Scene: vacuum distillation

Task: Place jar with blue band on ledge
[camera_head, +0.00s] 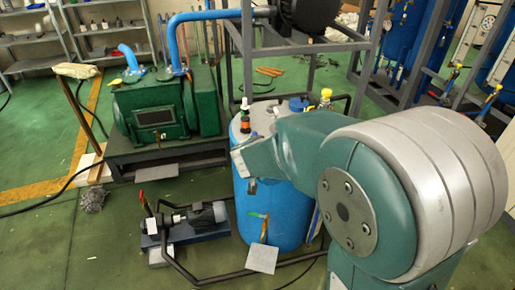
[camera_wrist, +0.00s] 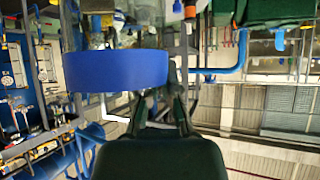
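A wide blue band (camera_wrist: 115,70) fills the left middle of the wrist view, close to the camera, with clear or grey surfaces beyond it that I cannot separate from the background. I take it as the jar's band. My gripper (camera_wrist: 162,88) has its dark fingers pointing up the picture; the band's right edge overlaps or meets the fingertips. I cannot tell whether the jar is between the fingers. In the head view my arm covers much of the gripper's area, and the jar is not clearly seen. The ledge cannot be made out for sure.
A blue drum (camera_head: 270,208) with a dark bottle with an orange band (camera_head: 245,117) on top stands beside my arm. A green pump (camera_head: 155,110) sits on a dark stand at left. A small motor (camera_head: 190,219) with pipes is low in front. Grey frame bars stand behind.

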